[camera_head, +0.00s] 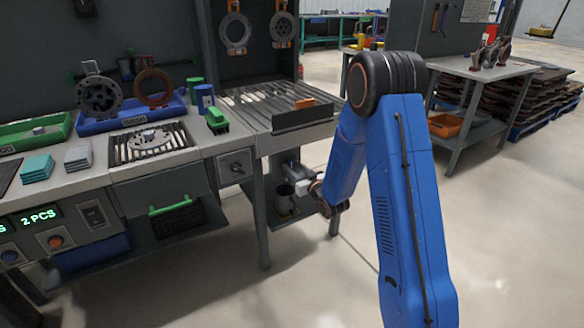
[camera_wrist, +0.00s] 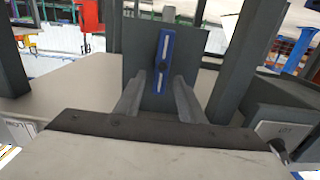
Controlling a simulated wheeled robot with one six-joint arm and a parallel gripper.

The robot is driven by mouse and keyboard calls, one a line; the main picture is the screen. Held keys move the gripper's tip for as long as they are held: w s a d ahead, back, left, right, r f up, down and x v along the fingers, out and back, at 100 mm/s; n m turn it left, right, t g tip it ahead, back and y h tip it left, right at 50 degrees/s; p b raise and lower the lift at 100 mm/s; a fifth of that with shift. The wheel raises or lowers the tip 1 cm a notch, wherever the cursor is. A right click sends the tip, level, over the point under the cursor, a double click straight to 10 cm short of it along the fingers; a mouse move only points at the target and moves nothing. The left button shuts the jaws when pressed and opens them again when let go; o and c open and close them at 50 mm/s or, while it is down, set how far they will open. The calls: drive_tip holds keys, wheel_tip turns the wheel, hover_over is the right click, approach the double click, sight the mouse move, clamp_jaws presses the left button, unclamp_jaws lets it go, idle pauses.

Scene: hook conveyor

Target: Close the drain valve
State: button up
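In the wrist view a blue lever with a white stripe (camera_wrist: 164,62), which looks like the drain valve handle, stands nearly upright in the picture, tilted slightly, in front of a grey plate (camera_wrist: 140,60). My gripper (camera_wrist: 160,92) is open, with one finger on each side of the lever's lower end. I see no finger closed on it, and cannot tell whether either touches it. In the head view my gripper (camera_head: 302,187) is low beside the end of the bench, near a grey pipe fitting (camera_head: 290,158). The lever is not clear there.
A dark bucket (camera_head: 285,203) stands on a low shelf under the fitting. A bench leg (camera_head: 262,225) is left of my gripper. The slatted bench top (camera_head: 255,97) is above. A control box with a knob (camera_head: 235,167) is on the bench front.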

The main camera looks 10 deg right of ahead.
clamp_jaws()
drive_tip(key=shift+w+d+f+m, duration=0.1)
drive_tip(key=shift+d+f+m, duration=0.35)
drive_tip(key=shift+m, duration=2.55)
drive_tip(key=shift+w+d+f+m, duration=0.15)
drive_tip(key=shift+d+f+m, duration=0.25)
drive_tip(key=shift+m, duration=2.6)
drive_tip(key=shift+w+d+f+m, duration=0.1)
drive_tip(key=shift+d+f+m, duration=0.35)
drive_tip(key=shift+m, duration=2.55)
